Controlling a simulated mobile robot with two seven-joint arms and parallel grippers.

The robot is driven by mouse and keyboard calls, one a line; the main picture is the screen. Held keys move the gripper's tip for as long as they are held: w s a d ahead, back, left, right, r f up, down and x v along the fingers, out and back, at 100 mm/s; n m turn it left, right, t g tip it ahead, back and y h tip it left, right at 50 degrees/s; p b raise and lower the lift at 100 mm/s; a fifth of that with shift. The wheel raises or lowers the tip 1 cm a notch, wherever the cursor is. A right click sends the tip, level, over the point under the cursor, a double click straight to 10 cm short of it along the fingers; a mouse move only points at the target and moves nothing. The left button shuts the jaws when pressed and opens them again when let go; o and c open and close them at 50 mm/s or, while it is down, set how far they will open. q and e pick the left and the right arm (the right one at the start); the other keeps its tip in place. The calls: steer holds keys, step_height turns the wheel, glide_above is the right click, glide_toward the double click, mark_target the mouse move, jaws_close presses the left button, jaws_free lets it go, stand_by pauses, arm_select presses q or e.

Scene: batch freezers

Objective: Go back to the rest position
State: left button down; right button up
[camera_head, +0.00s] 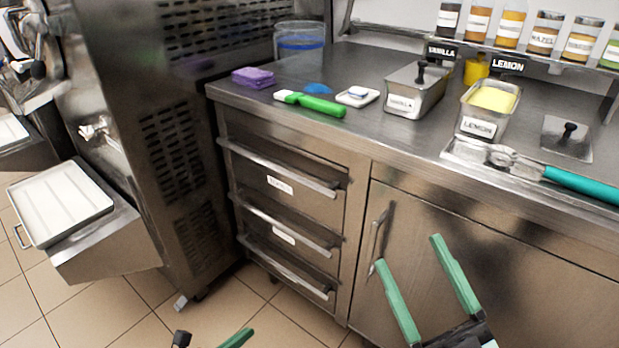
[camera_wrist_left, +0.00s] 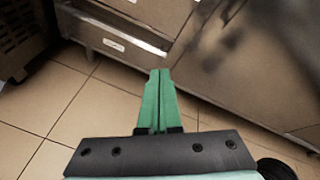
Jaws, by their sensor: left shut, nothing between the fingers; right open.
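My left gripper (camera_wrist_left: 158,75) is shut and empty in the left wrist view, its two green fingers side by side above the tiled floor. In the head view only a green finger of my left gripper (camera_head: 237,338) shows at the bottom edge. My right gripper (camera_head: 407,252) is open and empty in the head view, its green fingers spread apart in front of the steel cabinet door (camera_head: 480,240). Neither gripper appears to hold anything.
A steel counter (camera_head: 375,140) carries a lemon tub (camera_head: 478,127), a vanilla tub (camera_head: 402,103), a green-handled brush (camera_head: 322,105), a purple sponge (camera_head: 254,77) and a teal-handled tool (camera_head: 580,184). Drawers (camera_head: 290,190) stand below. A machine with a white tray (camera_head: 62,203) is at left. Floor (camera_head: 215,323) is clear.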

arm_select(q)
steer(key=s+a+r+n+t+y+p, duration=0.1)
steer(key=s+r+n+y+p, duration=0.1)
steer(key=r+n+p, duration=0.6)
steer(key=s+r+n+t+y+p, duration=0.15)
steer(key=r+n+p, duration=0.25)
steer(key=r+n, duration=0.5)
arm_select(e)
steer(key=w+d+f+m+g+h, duration=0.3)
steer(key=f+m+g+h, duration=0.2)
steer(key=f+g+h, duration=0.1)
arm_select(q)
steer(key=s+r+n+g+y+p, duration=0.1)
steer(key=s+r+n+g+p, duration=0.1)
steer(key=s+n+p, duration=0.3)
steer(key=s+r+n+g+y+p, duration=0.1)
steer(key=s+n+p, duration=0.5)
steer(key=n, duration=0.7)
steer(key=shift+s+a+r+g, duration=0.15)
steer(key=shift+a+r+g, duration=0.2)
steer(key=shift+r+g, duration=0.45)
arm_select(e)
steer(key=s+d+f+m+g+h, duration=0.1)
steer(key=s+f+g+h, duration=0.1)
steer(key=s+f+g, duration=0.4)
step_height(320, 180, down, 3)
steer(key=s, duration=0.3)
steer(key=shift+r+m+g, duration=0.2)
steer(key=shift+m+g, duration=0.1)
steer(key=shift+m, duration=0.1)
